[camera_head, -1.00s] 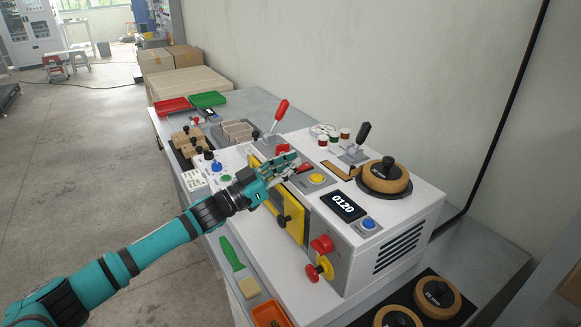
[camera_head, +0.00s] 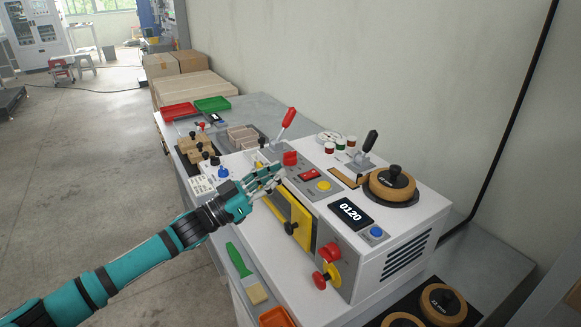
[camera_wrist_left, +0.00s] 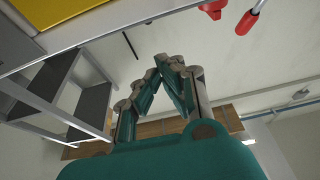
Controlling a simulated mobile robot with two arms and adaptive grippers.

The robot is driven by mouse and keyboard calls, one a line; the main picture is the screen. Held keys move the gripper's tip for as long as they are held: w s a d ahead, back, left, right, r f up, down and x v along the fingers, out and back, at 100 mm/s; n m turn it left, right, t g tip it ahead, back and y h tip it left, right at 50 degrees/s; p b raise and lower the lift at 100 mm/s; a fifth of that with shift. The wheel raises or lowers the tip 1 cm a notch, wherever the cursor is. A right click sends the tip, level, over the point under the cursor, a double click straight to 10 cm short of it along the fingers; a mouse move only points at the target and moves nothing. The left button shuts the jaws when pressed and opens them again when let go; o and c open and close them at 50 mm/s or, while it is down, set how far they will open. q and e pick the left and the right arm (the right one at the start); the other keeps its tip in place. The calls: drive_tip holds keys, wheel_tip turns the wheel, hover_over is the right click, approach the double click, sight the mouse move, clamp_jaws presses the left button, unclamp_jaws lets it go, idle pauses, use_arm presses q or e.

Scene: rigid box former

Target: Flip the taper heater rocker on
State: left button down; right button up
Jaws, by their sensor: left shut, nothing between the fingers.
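The white machine (camera_head: 425,212) has a grey control strip with a red rocker-like switch (camera_head: 309,174), between a red mushroom knob (camera_head: 290,158) and a round yellow button (camera_head: 323,185). I cannot read a label or tell the switch's position. My left gripper (camera_head: 279,171) is shut and empty, just left of the rocker and apart from it, over the machine near the yellow panel (camera_head: 295,222). In the left wrist view its fingertips (camera_wrist_left: 172,62) meet. The rocker does not show clearly there. My right gripper is out of view.
A red-handled lever (camera_head: 288,119) and a black-handled lever (camera_head: 371,141) rise behind the strip. A round brown weight (camera_head: 391,183) sits on top. A display (camera_head: 350,213) reads 0120. Red knobs (camera_head: 320,281) stick out in front. A green brush (camera_head: 240,262) lies on the front ledge.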

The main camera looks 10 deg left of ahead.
use_arm(q)
drive_tip(key=v, duration=0.4)
drive_tip(key=shift+d+f+b, duration=0.1)
drive_tip(key=shift+f+b, duration=0.15)
drive_tip(key=shift+b, duration=0.1)
